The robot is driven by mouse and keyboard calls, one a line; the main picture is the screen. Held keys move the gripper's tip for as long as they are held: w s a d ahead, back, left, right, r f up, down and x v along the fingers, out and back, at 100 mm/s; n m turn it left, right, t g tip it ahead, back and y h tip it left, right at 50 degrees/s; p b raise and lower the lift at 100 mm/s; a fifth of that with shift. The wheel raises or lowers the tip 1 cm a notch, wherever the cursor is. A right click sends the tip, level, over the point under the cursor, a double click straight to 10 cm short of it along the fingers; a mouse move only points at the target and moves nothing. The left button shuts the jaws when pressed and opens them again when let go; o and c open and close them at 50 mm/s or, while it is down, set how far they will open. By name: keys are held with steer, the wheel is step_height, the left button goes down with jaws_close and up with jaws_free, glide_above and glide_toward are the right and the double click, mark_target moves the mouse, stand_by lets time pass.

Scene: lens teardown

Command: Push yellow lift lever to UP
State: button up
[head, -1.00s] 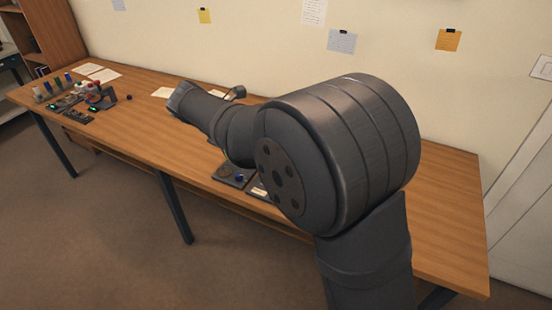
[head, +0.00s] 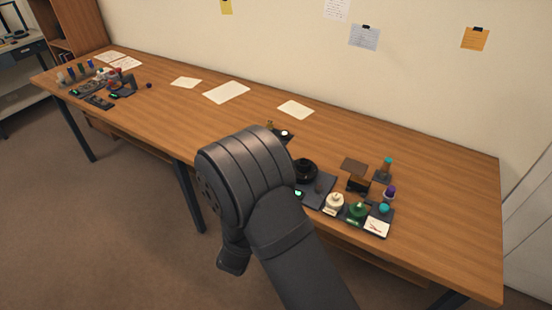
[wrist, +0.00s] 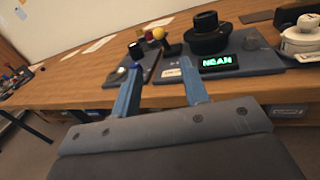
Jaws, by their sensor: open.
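A yellow ball knob (wrist: 158,33) stands on a dark lever base at the back of the small dark panel, in the upper middle of the wrist view. Its position marking is too small to read. My gripper (wrist: 161,63) is open and empty, its two blue fingers pointing toward the bench edge. The knob is beyond the fingertips, apart from them. In the head view my arm hides the gripper and much of this panel; a small yellow spot (head: 269,124) shows just above the arm, perhaps the same knob.
A black round lens part (wrist: 206,36) sits on a dark base with a lit green display (wrist: 216,61), right of the knob. A white round part (wrist: 302,36) is farther right. A black-capped post (wrist: 136,50) stands left.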

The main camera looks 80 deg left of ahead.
steer(key=x, duration=1.7)
steer(key=shift+s+a, duration=0.1)
steer(key=shift+a, duration=0.1)
steer(key=shift+c, duration=0.2)
jaws_close()
